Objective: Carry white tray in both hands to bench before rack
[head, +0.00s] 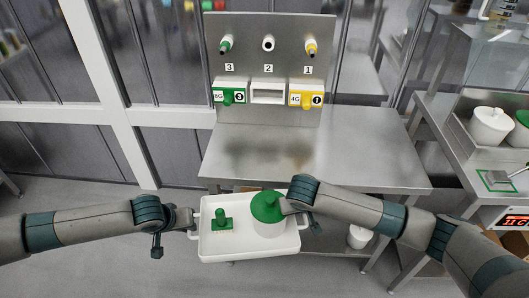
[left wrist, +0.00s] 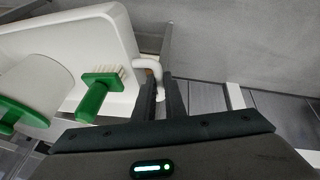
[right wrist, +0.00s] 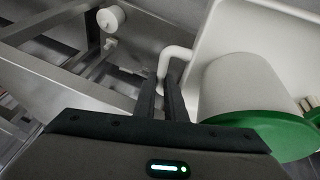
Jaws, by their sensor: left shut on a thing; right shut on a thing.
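The white tray (head: 235,247) is held between my two arms, in front of the steel bench (head: 345,165) and its rack (head: 270,60). A white container with a green lid (head: 267,206) and a green-handled brush (head: 221,220) are on it. My left gripper (head: 194,222) is shut on the tray's left handle, which shows in the left wrist view (left wrist: 152,68). My right gripper is shut on the other handle, seen in the right wrist view (right wrist: 172,60); in the head view my right wrist partly hides that side of the tray.
The rack bears numbers 3, 2, 1, with green and yellow holders (head: 306,96) at its sides. The bench top before it is clear. A white object (head: 359,237) is below the bench.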

